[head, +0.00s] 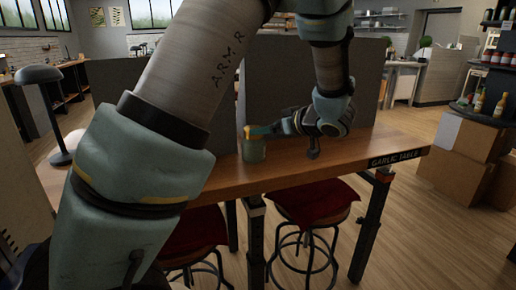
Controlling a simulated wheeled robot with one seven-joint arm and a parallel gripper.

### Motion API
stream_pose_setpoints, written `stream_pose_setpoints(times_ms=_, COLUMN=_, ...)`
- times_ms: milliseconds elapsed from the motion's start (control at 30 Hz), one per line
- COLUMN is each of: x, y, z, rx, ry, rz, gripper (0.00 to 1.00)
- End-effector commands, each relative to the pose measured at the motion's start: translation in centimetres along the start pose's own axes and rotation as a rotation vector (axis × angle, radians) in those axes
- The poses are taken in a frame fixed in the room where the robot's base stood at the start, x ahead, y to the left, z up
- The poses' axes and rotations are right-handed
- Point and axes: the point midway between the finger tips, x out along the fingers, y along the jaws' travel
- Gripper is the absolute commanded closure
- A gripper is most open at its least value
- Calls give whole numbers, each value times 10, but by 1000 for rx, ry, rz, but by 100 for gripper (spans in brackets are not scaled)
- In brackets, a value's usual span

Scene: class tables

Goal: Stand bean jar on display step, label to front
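My gripper (260,131) reaches in from the right, level with the jar's upper part. Its yellow fingertip overlaps the jar's upper part in the picture. I cannot tell whether the fingers are closed on it. The jar's label cannot be made out, nor what is inside. No display step can be made out; my arm hides much of the left part of the table.
Grey upright panels (362,85) stand along the table behind the jar. The front edge carries a "GARLIC TABLE" sign (397,158). Stools with red cushions (314,201) stand below. A lamp (42,78) is at left; boxes (457,182) and a bottle shelf (495,100) are at right.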

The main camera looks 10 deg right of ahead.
Motion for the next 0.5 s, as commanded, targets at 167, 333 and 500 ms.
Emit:
stream_pose_setpoints(times_ms=167, x=19, y=0, z=0, rx=0, ry=0, rz=0, gripper=0)
stream_pose_setpoints(times_ms=333, x=32, y=-3, z=0, rx=2, ry=0, rz=0, gripper=0)
stream_pose_setpoints(times_ms=500, x=58, y=-6, z=3, rx=1, ry=0, rz=-1, gripper=0)
